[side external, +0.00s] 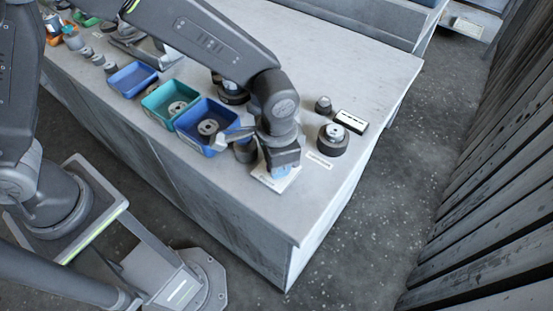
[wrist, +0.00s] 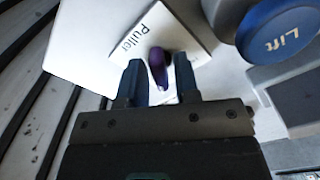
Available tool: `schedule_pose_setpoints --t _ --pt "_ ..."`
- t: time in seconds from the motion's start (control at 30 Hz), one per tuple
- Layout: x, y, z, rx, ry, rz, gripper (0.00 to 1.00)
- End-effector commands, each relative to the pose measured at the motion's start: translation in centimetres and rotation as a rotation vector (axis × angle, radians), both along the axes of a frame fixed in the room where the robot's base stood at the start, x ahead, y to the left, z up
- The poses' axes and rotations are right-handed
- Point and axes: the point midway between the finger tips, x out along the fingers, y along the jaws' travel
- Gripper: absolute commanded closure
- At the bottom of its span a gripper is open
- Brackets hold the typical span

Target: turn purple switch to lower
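The purple switch (wrist: 158,66) is a small lever on a white plate (wrist: 127,52) marked "Puller" in the wrist view. My gripper (wrist: 160,76) has its two blue fingers apart, one on each side of the switch. Narrow gaps show between the fingers and the switch, so it does not look clamped. In the side external view my gripper (side external: 281,168) is low over the white plate (side external: 262,179) near the table's front edge. The switch is hidden there behind my gripper.
A blue button marked "Lift" (wrist: 277,30) stands close right of the switch. A blue bin (side external: 222,148) and a teal bin (side external: 158,111) are left of my gripper. A dark round part (side external: 333,140) and a small black-and-white box (side external: 351,122) stand to the right.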

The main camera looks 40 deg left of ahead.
Motion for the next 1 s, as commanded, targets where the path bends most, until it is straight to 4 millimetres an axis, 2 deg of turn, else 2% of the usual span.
schedule_pose_setpoints --t 0.33,1.0 --pt "0.0 0.0 0.2 0.001 0.001 0.001 0.66" --pt "0.0 0.0 5.2 0.001 0.001 0.001 0.66"
